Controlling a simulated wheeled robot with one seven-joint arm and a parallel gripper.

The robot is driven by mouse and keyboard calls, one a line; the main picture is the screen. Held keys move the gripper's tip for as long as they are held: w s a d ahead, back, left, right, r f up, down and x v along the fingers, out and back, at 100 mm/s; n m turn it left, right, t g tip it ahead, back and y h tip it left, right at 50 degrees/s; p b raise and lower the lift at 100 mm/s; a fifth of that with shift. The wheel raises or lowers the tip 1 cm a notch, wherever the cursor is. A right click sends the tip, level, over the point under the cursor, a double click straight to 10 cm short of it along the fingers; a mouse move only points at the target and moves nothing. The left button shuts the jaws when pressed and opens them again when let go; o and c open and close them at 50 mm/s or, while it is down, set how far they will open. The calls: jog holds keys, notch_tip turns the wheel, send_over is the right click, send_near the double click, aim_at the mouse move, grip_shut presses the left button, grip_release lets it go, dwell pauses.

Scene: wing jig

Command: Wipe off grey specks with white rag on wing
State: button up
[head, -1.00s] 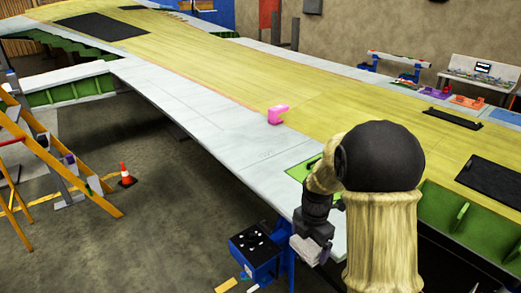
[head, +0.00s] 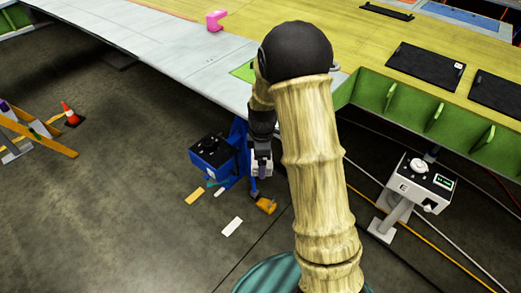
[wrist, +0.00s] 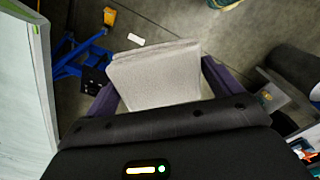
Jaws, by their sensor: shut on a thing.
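The white rag (wrist: 155,75) is a folded, pale pad between the purple fingers of my gripper (wrist: 160,88) in the wrist view. My gripper is shut on it. In the head view my gripper (head: 261,168) hangs off the near edge of the wing (head: 165,45), over the floor side and apart from the wing's top. The rag shows there only as a small pale patch. The wing has a light grey strip along its near edge and yellow-green skin beyond. I cannot make out grey specks on it; my arm hides part of the wing.
A blue stand with a dark-topped box (head: 212,152) is left of my gripper. A white control box on a post (head: 420,185) stands at the right. A pink tool (head: 215,20) lies on the wing. An orange cone (head: 70,114) and ladder are at the left.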

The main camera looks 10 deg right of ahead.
notch_tip(320, 180, down, 13)
jog(key=w+m+b, duration=0.1)
jog(key=m+b, duration=0.1)
jog(key=m, duration=1.3)
jog(key=shift+w, duration=0.4)
jog(key=shift+w+a, duration=0.15)
